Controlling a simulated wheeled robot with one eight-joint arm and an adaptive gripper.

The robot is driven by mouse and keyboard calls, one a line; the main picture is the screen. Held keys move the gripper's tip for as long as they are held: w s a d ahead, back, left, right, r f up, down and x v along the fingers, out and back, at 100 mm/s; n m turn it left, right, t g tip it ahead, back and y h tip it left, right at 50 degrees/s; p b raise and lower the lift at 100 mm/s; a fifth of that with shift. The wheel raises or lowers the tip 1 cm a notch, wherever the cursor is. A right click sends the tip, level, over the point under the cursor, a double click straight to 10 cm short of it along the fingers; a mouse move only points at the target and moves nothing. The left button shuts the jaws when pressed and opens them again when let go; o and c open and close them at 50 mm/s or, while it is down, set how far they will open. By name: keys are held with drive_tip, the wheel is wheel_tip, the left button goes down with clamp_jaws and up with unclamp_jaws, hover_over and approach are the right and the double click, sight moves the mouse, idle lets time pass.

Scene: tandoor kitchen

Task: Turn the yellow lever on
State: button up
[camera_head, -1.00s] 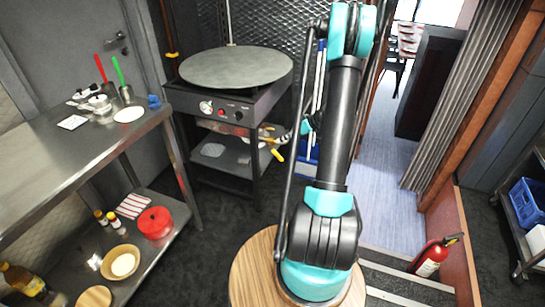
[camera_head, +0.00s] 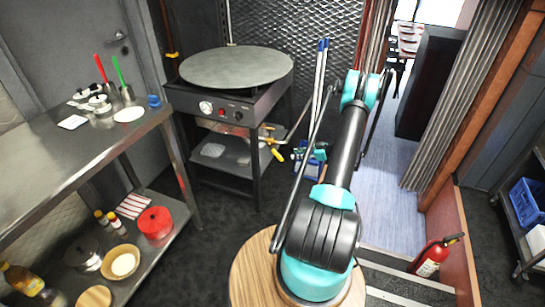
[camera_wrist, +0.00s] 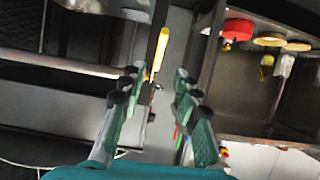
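The yellow lever (camera_head: 278,154) is at the right side of the griddle stand, below its control panel, at the end of a pipe in the head view. In the wrist view the yellow lever (camera_wrist: 158,52) shows as a slim yellow bar, tilted slightly from upright. My gripper (camera_wrist: 156,82) is open in the wrist view, with its two green-and-black fingers apart. The lever appears in line with the gap between the fingers, past the fingertips. I cannot tell whether anything touches it.
The griddle stand (camera_head: 250,103) carries a round plate (camera_head: 237,66) and has a lower shelf. A steel table (camera_head: 70,148) with a red pot (camera_head: 154,222) on its shelf stands at left. A fire extinguisher (camera_head: 432,257) stands at right. Dark floor lies before the stand.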

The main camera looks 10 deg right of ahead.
sight(275, 152)
drive_tip(key=x, duration=1.4)
drive_tip(key=shift+w+a+f, duration=0.25)
clamp_jaws()
